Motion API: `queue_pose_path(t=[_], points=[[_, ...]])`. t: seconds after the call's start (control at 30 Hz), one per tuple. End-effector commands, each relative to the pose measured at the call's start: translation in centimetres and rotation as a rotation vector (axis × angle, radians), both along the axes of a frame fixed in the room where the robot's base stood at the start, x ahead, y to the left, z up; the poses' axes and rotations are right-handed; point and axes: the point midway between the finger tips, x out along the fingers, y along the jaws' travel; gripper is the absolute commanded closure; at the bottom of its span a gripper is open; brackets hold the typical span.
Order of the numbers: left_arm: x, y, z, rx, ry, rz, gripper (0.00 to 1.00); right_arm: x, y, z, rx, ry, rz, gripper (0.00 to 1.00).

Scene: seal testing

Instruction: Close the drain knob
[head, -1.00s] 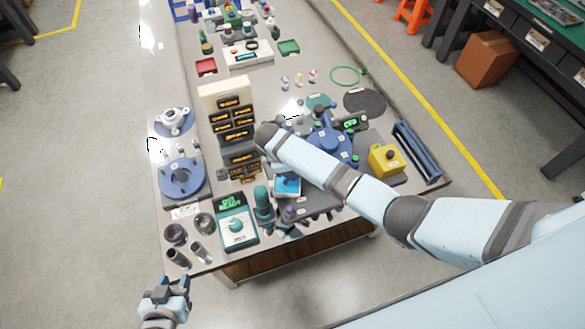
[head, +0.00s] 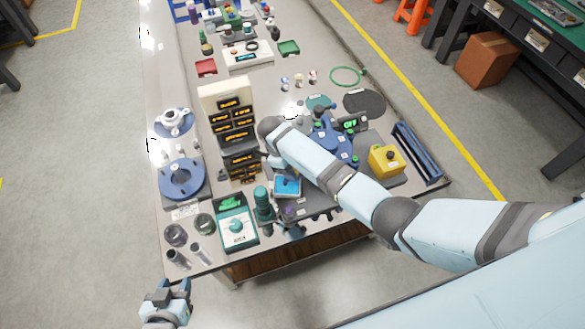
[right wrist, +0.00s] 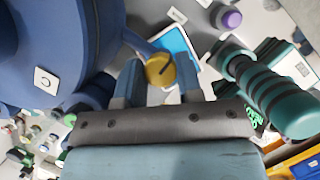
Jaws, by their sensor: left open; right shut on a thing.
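In the right wrist view, a round yellow knob (right wrist: 160,70), which I take to be the drain knob, sits between the two blue fingertips of my right gripper (right wrist: 157,62). The gripper is shut on it. The knob is close to a large dark blue body (right wrist: 45,50) at the left. In the head view, my right forearm covers the knob and most of the right gripper. My left gripper (head: 168,296) is open and empty, beyond the table's near left corner.
A teal ribbed cylinder (right wrist: 270,90) is close to the right gripper's right side. The blue fixture (head: 335,140), a yellow box (head: 386,160), a teal meter (head: 236,228) and a labelled panel (head: 235,105) crowd the table. Floor left of the table is clear.

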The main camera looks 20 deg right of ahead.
Motion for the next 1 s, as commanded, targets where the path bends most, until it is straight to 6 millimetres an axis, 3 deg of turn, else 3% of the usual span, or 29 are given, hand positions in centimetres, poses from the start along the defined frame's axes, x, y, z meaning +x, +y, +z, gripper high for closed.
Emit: queue_pose_path(t=[0.23,0.27,0.33,0.37,0.73,0.87,1.0], points=[[0.2,0.0,0.2,0.000,-0.006,0.000,0.57,0.0,0.0,0.0,0.000,0.000,-0.001,0.90],[0.3,0.0,0.3,0.000,-0.007,0.000,0.57,0.0,0.0,0.0,0.000,0.000,-0.001,0.60],[0.3,0.0,0.3,0.000,-0.007,0.000,0.57,0.0,0.0,0.0,0.000,0.000,0.000,0.44],[0.3,0.0,0.3,0.000,-0.008,0.000,0.57,0.0,0.0,0.0,0.000,0.000,0.000,0.42],[0.3,0.0,0.2,0.001,-0.008,-0.001,0.57,0.3,0.2,0.6,0.002,-0.002,0.001,0.42],[0.3,0.0,-0.1,0.005,-0.010,-0.005,0.57,0.8,0.8,2.5,0.002,-0.004,0.002,0.42],[0.2,0.0,-0.2,0.013,-0.017,-0.015,0.57,1.7,1.8,5.6,0.003,-0.005,0.002,0.42]])
